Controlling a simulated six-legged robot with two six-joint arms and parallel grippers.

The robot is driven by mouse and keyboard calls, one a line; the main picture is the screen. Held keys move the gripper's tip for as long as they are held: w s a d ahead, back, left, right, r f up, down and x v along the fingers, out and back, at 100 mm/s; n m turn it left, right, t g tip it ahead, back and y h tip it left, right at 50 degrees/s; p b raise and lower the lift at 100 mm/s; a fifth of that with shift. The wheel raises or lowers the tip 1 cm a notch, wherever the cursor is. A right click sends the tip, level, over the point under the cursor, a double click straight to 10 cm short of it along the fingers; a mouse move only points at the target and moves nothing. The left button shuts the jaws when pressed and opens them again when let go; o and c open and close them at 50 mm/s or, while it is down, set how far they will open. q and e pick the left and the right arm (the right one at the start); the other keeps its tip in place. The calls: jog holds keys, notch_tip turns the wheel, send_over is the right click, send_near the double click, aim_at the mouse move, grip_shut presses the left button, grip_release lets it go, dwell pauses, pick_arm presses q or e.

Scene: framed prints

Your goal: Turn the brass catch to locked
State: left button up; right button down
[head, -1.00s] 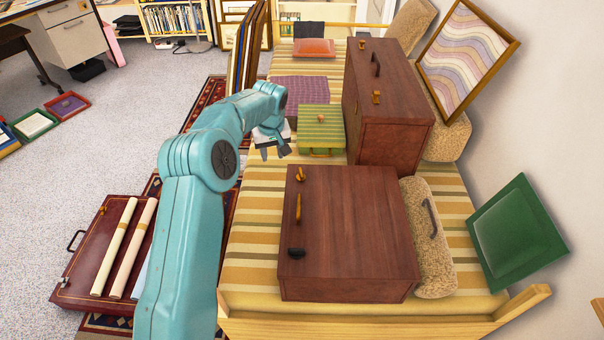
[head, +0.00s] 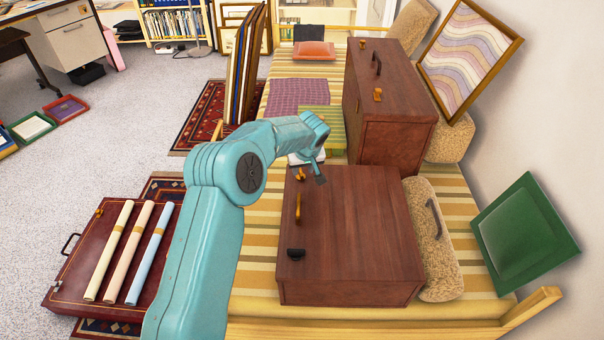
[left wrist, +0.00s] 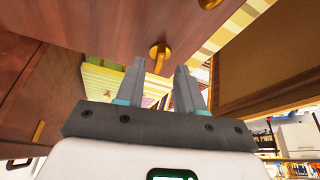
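The brass catch (head: 301,174) sits on the upper left part of the near brown wooden case (head: 352,235). In the left wrist view the catch (left wrist: 158,55) has a round base and a short lever, standing beyond the fingers and between them in the picture. My left gripper (head: 316,174) hovers close beside the catch, above the case's far edge. Its two fingers (left wrist: 160,85) are apart with nothing between them. I cannot tell whether a finger touches the catch. My right gripper is not in view.
A green striped box (head: 335,130) is partly hidden by my arm.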

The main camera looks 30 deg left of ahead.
aim_at(300, 173)
pick_arm(q)
jog(key=shift+x, duration=1.8)
jog(key=shift+c, duration=0.3)
grip_shut()
jog(key=shift+s+a+m+h, duration=0.1)
jog(key=shift+m+h, duration=0.2)
jog(key=shift+m, duration=0.2)
jog(key=shift+m+t+h, duration=0.3)
jog(key=shift+m, duration=0.8)
jog(key=shift+o, duration=0.3)
grip_release()
jog(key=shift+a, duration=0.1)
jog(key=p+v, duration=0.2)
jog(key=v, duration=1.4)
jog(key=shift+s+r, duration=0.15)
jog(key=shift+r, duration=0.05)
